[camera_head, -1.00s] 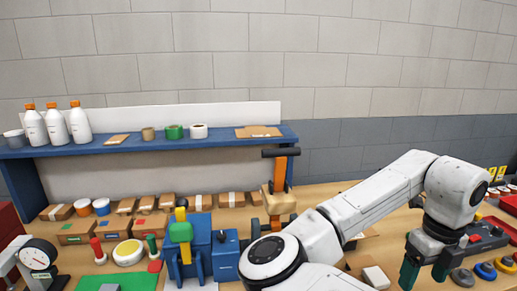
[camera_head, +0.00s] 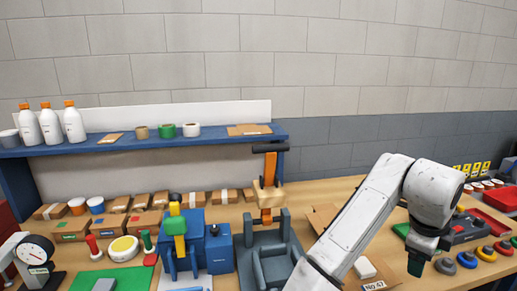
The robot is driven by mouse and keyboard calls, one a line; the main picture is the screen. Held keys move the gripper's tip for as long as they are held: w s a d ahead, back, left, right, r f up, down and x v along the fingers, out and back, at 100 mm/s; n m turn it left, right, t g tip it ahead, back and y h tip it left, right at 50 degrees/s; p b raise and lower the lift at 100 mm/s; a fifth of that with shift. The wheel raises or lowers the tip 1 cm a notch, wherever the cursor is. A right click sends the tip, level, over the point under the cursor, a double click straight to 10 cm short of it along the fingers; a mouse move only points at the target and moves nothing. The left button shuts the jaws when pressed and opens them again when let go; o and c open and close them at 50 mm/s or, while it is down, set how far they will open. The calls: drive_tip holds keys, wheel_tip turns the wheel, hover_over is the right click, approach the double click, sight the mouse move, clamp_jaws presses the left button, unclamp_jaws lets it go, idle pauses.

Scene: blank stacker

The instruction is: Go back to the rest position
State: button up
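My gripper (camera_head: 418,264) hangs at the end of my white arm, over the right part of the wooden bench, with its fingers pointing down. No mark of a rest position shows.
A grey control box (camera_head: 470,228) and several coloured rings (camera_head: 486,253) lie right of my gripper. A blue toggle press (camera_head: 180,250) and a grey fixture with an orange lever (camera_head: 270,165) stand left of my arm. A blue shelf (camera_head: 110,147) carries bottles and tape rolls.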

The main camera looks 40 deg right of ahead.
drive_tip(key=w+a+f+n+t+h, duration=0.1)
drive_tip(key=w+a+n+t+h, duration=0.2)
drive_tip(key=w+n, duration=0.85)
drive_tip(key=a+f+n+t, duration=0.1)
drive_tip(key=a+f+n, duration=0.2)
drive_tip(key=n, duration=0.2)
drive_tip(key=w+a+f+n+t+y, duration=0.1)
drive_tip(key=a+f+n, duration=0.2)
drive_tip(key=a+n, duration=0.1)
drive_tip(key=w+a+f+n+t+y, duration=0.1)
drive_tip(key=a+f+n, duration=0.3)
drive_tip(key=n, duration=0.2)
drive_tip(key=shift+w+a, duration=0.1)
drive_tip(key=shift+w, duration=0.15)
drive_tip(key=s+a+f+n+y, duration=0.25)
drive_tip(key=a+f+n, duration=0.2)
drive_tip(key=a, duration=0.35)
drive_tip(key=s+a+f+n+y, duration=0.25)
drive_tip(key=a+f+n, duration=0.2)
drive_tip(key=a, duration=0.35)
drive_tip(key=s+f+g, duration=0.4)
drive_tip(key=s+f, duration=0.3)
drive_tip(key=s, duration=0.3)
drive_tip(key=shift+g, duration=0.3)
